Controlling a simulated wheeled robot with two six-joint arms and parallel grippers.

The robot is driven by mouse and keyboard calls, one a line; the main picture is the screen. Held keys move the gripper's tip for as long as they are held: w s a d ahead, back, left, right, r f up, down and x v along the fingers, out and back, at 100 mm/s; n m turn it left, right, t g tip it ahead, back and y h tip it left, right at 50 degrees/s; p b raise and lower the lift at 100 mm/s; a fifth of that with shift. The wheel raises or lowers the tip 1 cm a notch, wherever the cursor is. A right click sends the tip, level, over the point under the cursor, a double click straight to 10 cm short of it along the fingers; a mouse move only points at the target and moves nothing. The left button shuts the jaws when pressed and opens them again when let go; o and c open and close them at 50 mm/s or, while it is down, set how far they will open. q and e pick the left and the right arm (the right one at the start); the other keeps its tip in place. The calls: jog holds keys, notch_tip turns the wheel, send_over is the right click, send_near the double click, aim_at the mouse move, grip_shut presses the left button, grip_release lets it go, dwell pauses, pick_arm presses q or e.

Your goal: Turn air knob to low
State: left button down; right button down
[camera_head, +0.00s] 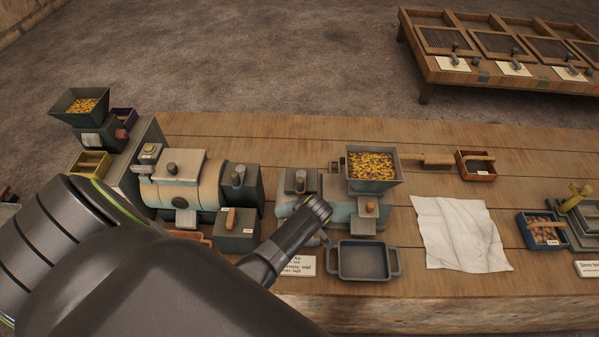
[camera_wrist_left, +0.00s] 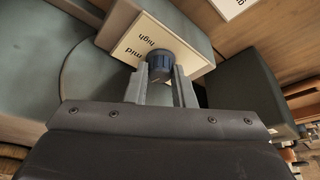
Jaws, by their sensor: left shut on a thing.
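The air knob (camera_wrist_left: 160,68) is a round dark blue-grey knob on a cream label plate (camera_wrist_left: 138,42) in the left wrist view. My left gripper (camera_wrist_left: 160,88) is shut on the knob, one finger on each side. In the head view my left gripper (camera_head: 318,212) reaches the front of the grey-blue machine with the hopper (camera_head: 372,170), and its arm hides the knob. My right gripper is not in view.
A sign reading "Air" (camera_head: 298,266) lies below the gripper. A grey two-handled tray (camera_head: 364,262) stands just right of it. A white cloth (camera_head: 460,235) lies further right. A motor-like machine (camera_head: 190,187) stands left of the gripper. The wooden table's back strip is mostly clear.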

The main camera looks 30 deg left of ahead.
pick_arm(q)
jog(key=shift+n, duration=0.3)
jog(key=c, duration=1.2)
grip_release()
jog(key=shift+c, duration=0.2)
jog(key=shift+r, duration=0.1)
jog(key=b+v, duration=0.2)
jog(key=v, duration=1.5)
jog(key=shift+w, duration=0.15)
jog(key=shift+d, duration=0.1)
